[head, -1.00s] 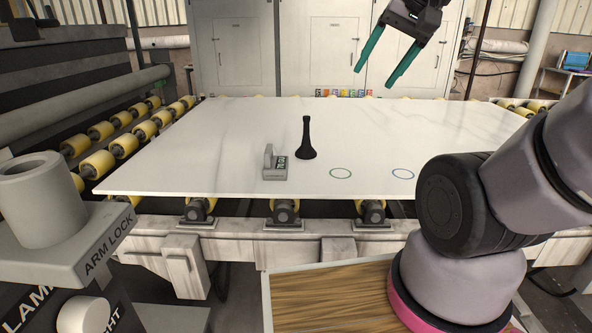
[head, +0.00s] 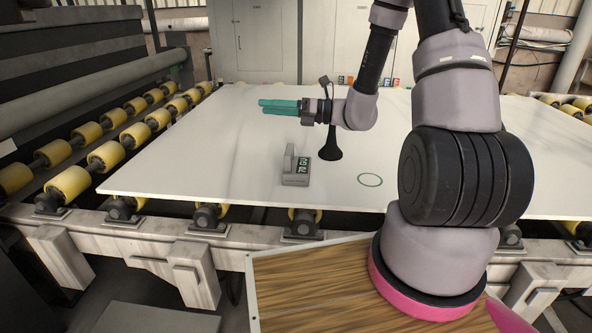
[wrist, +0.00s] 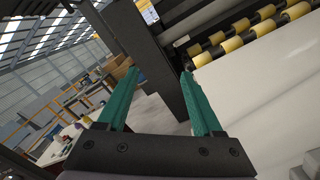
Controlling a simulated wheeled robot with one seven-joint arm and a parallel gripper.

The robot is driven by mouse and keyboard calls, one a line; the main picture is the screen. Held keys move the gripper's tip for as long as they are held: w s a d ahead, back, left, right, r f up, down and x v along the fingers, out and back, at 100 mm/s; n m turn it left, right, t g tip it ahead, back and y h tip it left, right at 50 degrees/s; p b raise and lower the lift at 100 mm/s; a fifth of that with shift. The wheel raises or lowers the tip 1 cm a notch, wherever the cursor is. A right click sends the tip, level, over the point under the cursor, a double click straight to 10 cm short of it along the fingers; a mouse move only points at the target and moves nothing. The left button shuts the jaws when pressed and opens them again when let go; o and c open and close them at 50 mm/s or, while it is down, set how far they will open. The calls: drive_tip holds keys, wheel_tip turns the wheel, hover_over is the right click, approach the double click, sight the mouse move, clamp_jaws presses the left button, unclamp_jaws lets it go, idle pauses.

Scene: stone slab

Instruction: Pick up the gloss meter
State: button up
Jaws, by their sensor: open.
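The gloss meter (head: 297,170) is a small grey box with a loop handle and a dark display with pale digits. It stands upright on the white stone slab (head: 200,150), near its front edge. My gripper (head: 263,106) is level, points left and sits above and behind the meter, apart from it. In the wrist view my gripper's (wrist: 160,73) two green fingers are spread with nothing between them. A grey shape at the lower right corner there may be the meter, cut off by the frame.
A black flared object (head: 330,149) stands right beside the meter, its top partly hidden by my arm. Yellow rollers (head: 70,181) line the left side. The slab left of the meter is clear.

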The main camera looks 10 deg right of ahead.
drive_tip(key=w+d+f+m+t+h, duration=0.2)
drive_tip(key=w+d+f+m+t, duration=0.1)
drive_tip(key=f+m+t, duration=0.25)
drive_tip(key=w+d+f+m+t+h, duration=0.2)
drive_tip(key=w+d+f+m+t, duration=0.15)
drive_tip(key=f+m, duration=0.3)
drive_tip(key=m+t+h, duration=0.3)
drive_tip(key=m+h, duration=0.5)
drive_tip(key=m, duration=0.1)
hover_over(297, 163)
drive_tip(key=s+a, duration=0.1)
drive_tip(key=a, duration=0.1)
drive_tip(key=f, duration=1.2)
drive_tip(key=shift+s+a, duration=0.15)
drive_tip(key=shift+s, duration=0.05)
drive_tip(key=shift+r, duration=0.1)
clamp_jaws()
